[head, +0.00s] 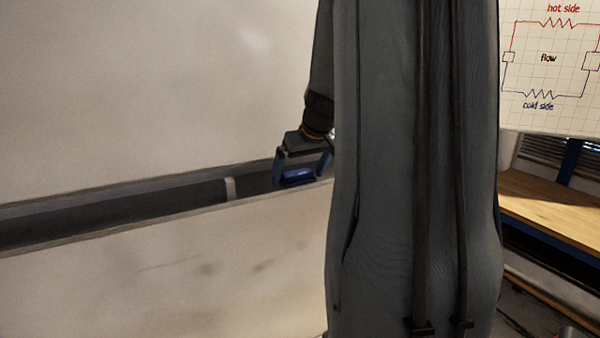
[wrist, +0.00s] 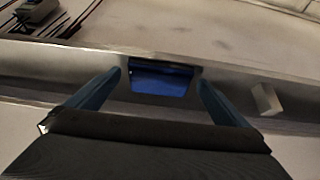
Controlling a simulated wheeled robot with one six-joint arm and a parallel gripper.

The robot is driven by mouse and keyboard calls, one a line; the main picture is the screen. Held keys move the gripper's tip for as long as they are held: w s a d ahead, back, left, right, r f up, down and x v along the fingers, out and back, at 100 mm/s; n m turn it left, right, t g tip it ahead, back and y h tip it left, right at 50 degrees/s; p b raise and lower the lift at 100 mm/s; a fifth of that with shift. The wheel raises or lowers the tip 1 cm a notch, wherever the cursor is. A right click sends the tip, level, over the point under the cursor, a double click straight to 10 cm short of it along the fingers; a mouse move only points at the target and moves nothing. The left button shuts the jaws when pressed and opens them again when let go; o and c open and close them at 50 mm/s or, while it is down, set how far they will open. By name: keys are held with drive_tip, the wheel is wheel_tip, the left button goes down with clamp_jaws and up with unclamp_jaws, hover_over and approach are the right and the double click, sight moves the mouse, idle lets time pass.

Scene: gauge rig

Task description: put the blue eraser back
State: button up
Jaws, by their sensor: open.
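The blue eraser (head: 298,176) shows in the head view at the right end of the visible ledge, beside my arm. In the wrist view the blue eraser (wrist: 160,80) lies on the pale ledge (wrist: 225,88), ahead of and between my fingers. My gripper (head: 303,166) is open, with one blue finger on each side of the eraser. In the wrist view my gripper (wrist: 160,82) has a gap between each finger and the eraser. Whether the eraser rests on the ledge or just above it is hard to tell.
A small white block (head: 230,188) stands in the dark channel of the ledge, left of the eraser; the wrist view also shows a white block (wrist: 266,99). A whiteboard with a circuit drawing (head: 550,65) and a wooden bench (head: 550,205) are at the right.

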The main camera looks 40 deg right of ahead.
drive_tip(key=shift+f, duration=0.15)
drive_tip(key=b+v, duration=0.2)
drive_tip(key=v, duration=0.6)
drive_tip(key=a+f+n+g+y, duration=0.1)
drive_tip(key=a+f+g, duration=0.1)
drive_tip(key=a+f, duration=1.2)
drive_tip(key=s+a+f+n+g, duration=0.1)
drive_tip(key=s+a+f, duration=0.3)
drive_tip(key=s+a, duration=0.2)
drive_tip(key=s+a+f+g, duration=0.2)
drive_tip(key=s+a+f, duration=0.3)
drive_tip(key=a, duration=0.6)
drive_tip(key=shift+s+n, duration=0.35)
drive_tip(key=shift+n, duration=0.05)
drive_tip(key=shift+a, duration=0.1)
